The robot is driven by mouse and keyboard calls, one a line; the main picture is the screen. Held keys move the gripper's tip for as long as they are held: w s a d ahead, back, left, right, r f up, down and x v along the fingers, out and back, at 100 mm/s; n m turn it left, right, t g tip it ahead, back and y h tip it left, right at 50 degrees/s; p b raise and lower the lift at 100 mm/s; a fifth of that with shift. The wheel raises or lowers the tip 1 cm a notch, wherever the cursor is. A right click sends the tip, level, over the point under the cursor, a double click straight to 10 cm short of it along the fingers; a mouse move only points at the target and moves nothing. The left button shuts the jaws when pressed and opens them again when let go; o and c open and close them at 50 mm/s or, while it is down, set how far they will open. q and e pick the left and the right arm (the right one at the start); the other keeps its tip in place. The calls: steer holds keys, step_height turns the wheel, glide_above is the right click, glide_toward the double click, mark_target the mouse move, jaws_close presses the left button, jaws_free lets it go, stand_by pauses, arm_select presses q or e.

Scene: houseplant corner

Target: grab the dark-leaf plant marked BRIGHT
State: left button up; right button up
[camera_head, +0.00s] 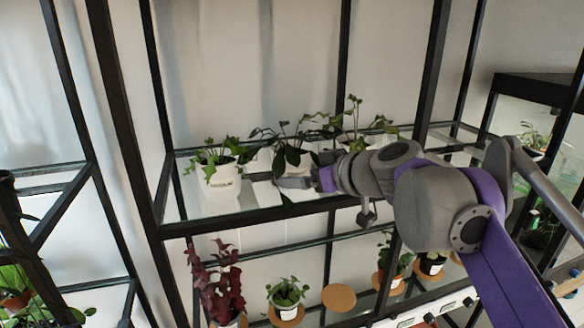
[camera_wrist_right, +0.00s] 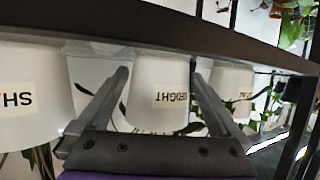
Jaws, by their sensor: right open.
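The dark-leaf plant (camera_head: 292,154) stands in the middle of the upper glass shelf in the head view, its pot partly hidden by my right gripper (camera_head: 300,183). In the right wrist view, which is upside down, its white pot (camera_wrist_right: 158,78) bears a label reading BRIGHT. My right gripper (camera_wrist_right: 160,76) is open, with one finger on each side of the pot in that view. I cannot tell whether the fingers touch the pot or how far they reach along it. My left gripper is in neither view.
A black frame bar (camera_head: 250,215) edges the shelf. Below stand a red-leaf plant (camera_head: 218,285) and a small green plant (camera_head: 287,292).

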steer(key=shift+w+a+f, duration=0.2)
steer(key=shift+w+a, duration=0.2)
steer(key=c, duration=1.4)
steer(key=shift+r, duration=0.1)
